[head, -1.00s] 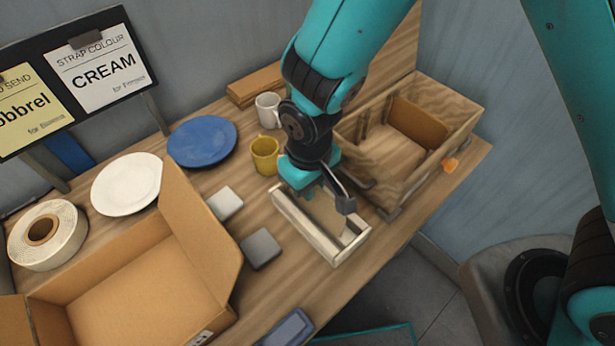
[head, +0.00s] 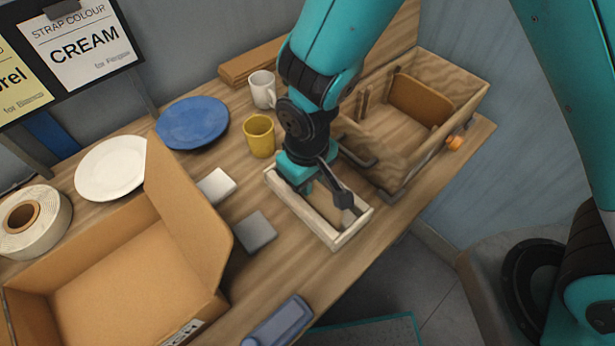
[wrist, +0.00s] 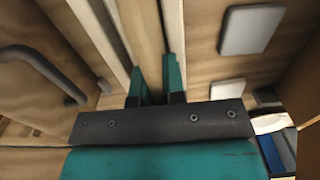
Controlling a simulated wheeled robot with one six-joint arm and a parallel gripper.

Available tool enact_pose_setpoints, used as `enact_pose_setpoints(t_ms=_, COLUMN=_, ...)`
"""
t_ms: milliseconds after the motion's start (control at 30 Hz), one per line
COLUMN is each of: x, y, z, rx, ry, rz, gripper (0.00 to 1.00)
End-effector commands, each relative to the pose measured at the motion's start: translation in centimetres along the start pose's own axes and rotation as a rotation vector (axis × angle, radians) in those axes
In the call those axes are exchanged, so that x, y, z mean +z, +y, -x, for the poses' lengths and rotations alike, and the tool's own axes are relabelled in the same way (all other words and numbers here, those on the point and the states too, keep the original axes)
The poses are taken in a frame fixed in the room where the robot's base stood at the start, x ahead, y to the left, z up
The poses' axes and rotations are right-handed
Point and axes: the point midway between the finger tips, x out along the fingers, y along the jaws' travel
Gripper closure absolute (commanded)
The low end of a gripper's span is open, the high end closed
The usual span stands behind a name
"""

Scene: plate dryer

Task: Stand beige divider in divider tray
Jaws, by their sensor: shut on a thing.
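The divider tray (head: 276,182), a long pale wooden tray, lies near the table's front edge. My gripper (head: 322,196) is over it, pointing down with its fingers reaching between the long walls. It is shut on the beige divider (head: 327,211), of which only a small part shows in the head view. In the wrist view, the beige divider (wrist: 142,35) is a pale strip between the fingertips (wrist: 150,70), with tray walls on both sides. I cannot tell whether its lower edge touches the tray floor.
A wooden box (head: 470,100) with a brown board and a dark handle stands close right of the tray. A yellow mug (head: 259,137), white mug (head: 262,90), grey block (head: 254,232) and white block (head: 216,186) are nearby. An open carton (head: 110,300) is left.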

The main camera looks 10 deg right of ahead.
Motion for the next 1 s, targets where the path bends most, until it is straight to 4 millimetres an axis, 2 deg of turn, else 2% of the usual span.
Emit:
enact_pose_setpoints(t_ms=333, x=0.0, y=0.0, z=-0.2, rx=0.0, ry=0.0, rz=0.0, gripper=1.0)
enact_pose_setpoints(t_ms=367, x=0.0, y=0.0, z=-0.2, rx=0.0, ry=0.0, rz=0.0, gripper=0.83)
enact_pose_setpoints(t_ms=467, x=0.0, y=0.0, z=-0.2, rx=0.0, ry=0.0, rz=0.0, gripper=0.6)
enact_pose_setpoints(t_ms=767, x=0.0, y=0.0, z=-0.1, rx=0.0, ry=0.001, rz=0.0, gripper=0.6)
enact_pose_setpoints(t_ms=867, x=-0.1, y=0.0, z=0.6, rx=0.0, ry=0.002, rz=0.0, gripper=0.6)
enact_pose_setpoints(t_ms=1000, x=-0.1, y=0.0, z=2.9, rx=-0.001, ry=0.006, rz=0.0, gripper=0.6)
